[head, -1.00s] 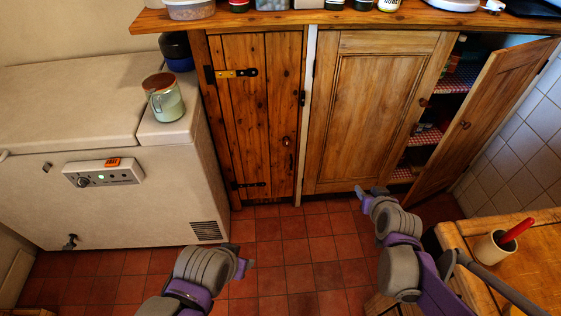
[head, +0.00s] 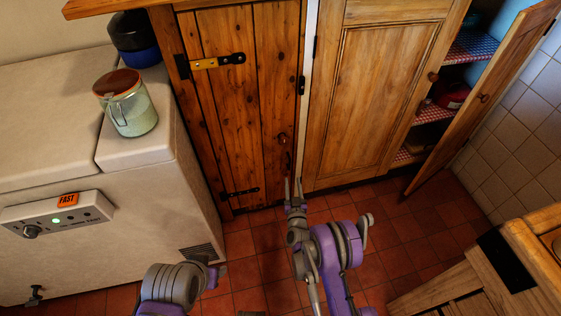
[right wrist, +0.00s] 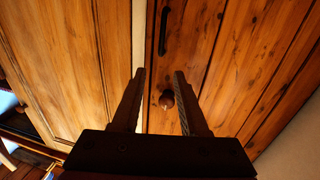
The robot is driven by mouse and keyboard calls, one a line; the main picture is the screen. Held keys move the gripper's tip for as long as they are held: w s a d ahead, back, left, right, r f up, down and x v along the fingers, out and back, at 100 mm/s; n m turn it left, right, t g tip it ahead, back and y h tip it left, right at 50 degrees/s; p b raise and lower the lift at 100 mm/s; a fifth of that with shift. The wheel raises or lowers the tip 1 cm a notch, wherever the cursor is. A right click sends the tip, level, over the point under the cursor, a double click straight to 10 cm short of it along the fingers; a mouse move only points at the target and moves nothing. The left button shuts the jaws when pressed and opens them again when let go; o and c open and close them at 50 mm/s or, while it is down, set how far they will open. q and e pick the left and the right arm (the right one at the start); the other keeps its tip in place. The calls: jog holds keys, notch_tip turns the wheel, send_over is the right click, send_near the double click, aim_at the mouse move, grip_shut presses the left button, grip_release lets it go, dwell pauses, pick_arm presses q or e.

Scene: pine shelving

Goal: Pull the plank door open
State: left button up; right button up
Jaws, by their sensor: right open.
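The plank door (head: 235,110) is a reddish-brown wooden door with dark strap hinges on its left, and it is shut. Near its right edge are a round wooden knob (head: 282,137) and, below it, a dark pull handle (head: 288,161). My right gripper (head: 293,184) is open in front of the door's lower right, just below the handle in the picture. In the right wrist view, the knob (right wrist: 166,98) appears between the open fingers (right wrist: 160,76), and the dark handle (right wrist: 172,33) lies beyond the tips. My left gripper (head: 216,276) is low near the freezer; its fingers are unclear.
A white chest freezer (head: 50,150) with a green-filled jar (head: 130,110) stands left of the door. A panelled cupboard door (head: 380,90) is at the right, then another door (head: 490,85) standing open. A wooden table (head: 530,250) is at lower right. Tiled floor lies between.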

jog(key=w+a, duration=0.1)
jog(key=w, duration=0.9)
jog(key=shift+w+a+f+b, duration=0.25)
jog(key=shift+f+b, duration=0.1)
jog(key=shift+b, duration=0.1)
grip_shut()
dwell(1.0)
